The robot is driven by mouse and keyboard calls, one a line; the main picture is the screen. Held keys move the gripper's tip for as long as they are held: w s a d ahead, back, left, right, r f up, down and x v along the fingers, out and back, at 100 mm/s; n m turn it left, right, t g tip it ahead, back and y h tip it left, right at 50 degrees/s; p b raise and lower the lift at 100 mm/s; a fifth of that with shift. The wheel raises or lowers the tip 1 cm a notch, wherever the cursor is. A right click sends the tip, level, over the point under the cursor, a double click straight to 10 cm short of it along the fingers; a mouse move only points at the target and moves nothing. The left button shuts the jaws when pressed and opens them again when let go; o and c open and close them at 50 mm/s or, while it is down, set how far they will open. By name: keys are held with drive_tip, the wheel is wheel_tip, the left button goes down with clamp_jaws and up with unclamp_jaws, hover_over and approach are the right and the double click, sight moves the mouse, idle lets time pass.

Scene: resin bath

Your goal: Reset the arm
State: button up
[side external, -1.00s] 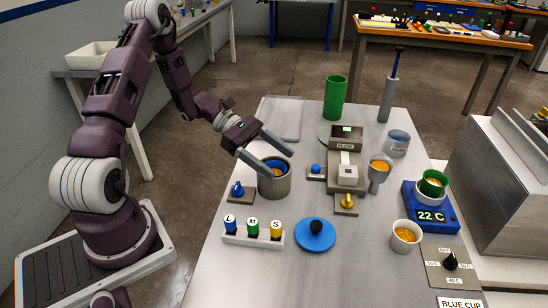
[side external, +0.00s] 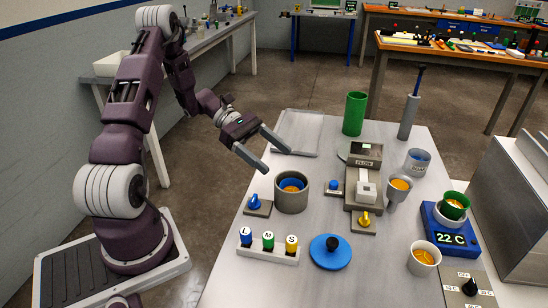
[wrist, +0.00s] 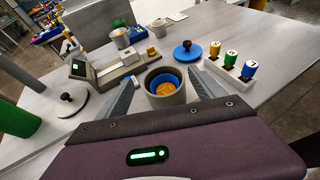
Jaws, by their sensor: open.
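My gripper (side external: 278,161) is open and empty. Its two fingers hang in the air above and to the left of the grey pot (side external: 291,200) in the side view. A blue cup (side external: 291,183) with orange liquid sits inside the pot. In the wrist view the pot (wrist: 166,99) and its blue cup (wrist: 163,80) show between the two spread fingers, ahead of them. Nothing is between the jaws.
A blue knob (side external: 254,201) stands left of the pot. A rack (side external: 268,254) of bottles and a blue lid (side external: 330,252) lie in front. A dispenser (side external: 366,175), a blue heater (side external: 449,234) and cups are to the right. A green cylinder (side external: 354,114) stands behind. Air above the table's left is free.

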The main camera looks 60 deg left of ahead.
drive_tip(key=s+d+r+m+g+y, duration=0.2)
drive_tip(key=s+d+r+m+g, duration=0.15)
drive_tip(key=d+r+m, duration=0.3)
drive_tip(key=s+d+r+m+t+y, duration=0.2)
drive_tip(key=s+d+r+m+y, duration=0.2)
drive_tip(key=s+m, duration=0.4)
drive_tip(key=s+d+r+m+t+y, duration=0.1)
drive_tip(key=s+d+r+m+y, duration=0.3)
drive_tip(key=s+r+m+y, duration=0.2)
drive_tip(key=shift+s+d+r+m+t+y, duration=0.2)
drive_tip(key=shift+s+m+t+y, duration=0.15)
drive_tip(key=shift+s+m, duration=0.8)
